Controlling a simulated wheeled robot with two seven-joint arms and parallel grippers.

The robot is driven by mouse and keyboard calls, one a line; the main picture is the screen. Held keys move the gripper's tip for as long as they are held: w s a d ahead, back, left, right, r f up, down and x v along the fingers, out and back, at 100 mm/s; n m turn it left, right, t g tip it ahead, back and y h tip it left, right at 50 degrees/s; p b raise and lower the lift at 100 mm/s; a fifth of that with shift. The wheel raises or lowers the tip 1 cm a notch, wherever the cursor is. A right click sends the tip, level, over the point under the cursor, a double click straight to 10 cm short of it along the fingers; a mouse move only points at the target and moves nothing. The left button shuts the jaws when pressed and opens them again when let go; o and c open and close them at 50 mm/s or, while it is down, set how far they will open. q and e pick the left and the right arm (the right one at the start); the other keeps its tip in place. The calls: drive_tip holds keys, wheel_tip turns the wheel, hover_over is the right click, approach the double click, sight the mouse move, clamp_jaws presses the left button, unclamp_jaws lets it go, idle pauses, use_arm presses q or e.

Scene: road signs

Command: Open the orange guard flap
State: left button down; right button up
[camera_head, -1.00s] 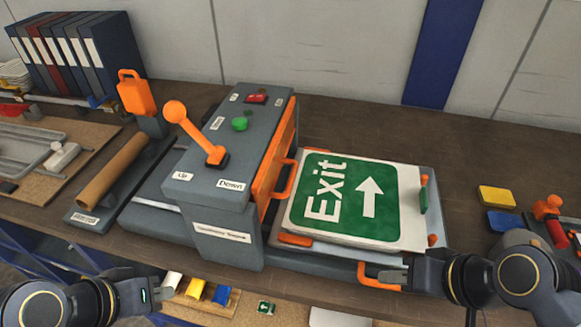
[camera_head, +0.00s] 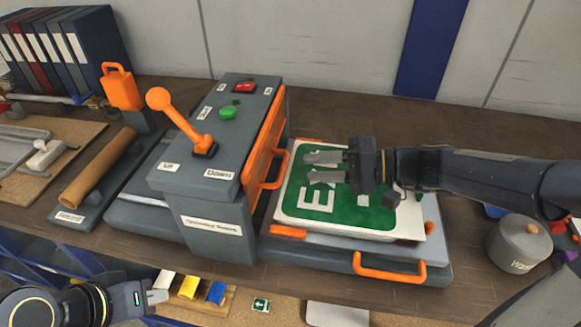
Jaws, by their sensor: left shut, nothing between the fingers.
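The orange guard flap (camera_head: 264,138) is a panel on the right side of the grey machine (camera_head: 215,177). It hangs down flat against that side, with an orange loop handle (camera_head: 276,169) sticking out to the right. My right gripper (camera_head: 308,168) is over the green Exit sign (camera_head: 316,200), its two fingers apart, empty and pointing left toward the handle. A small gap shows between the fingertips and the handle. The gripper hides part of the sign. My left gripper (camera_head: 164,297) is low at the front left, shut and empty, away from the flap.
An orange lever (camera_head: 178,115) and red and green buttons (camera_head: 228,113) are on the machine's top. The sign lies on a grey tray with an orange front handle (camera_head: 390,272). A grey lidded pot (camera_head: 518,245) stands at the right.

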drive_tip(key=x, duration=0.6)
drive_tip(key=shift+c, duration=0.3)
clamp_jaws()
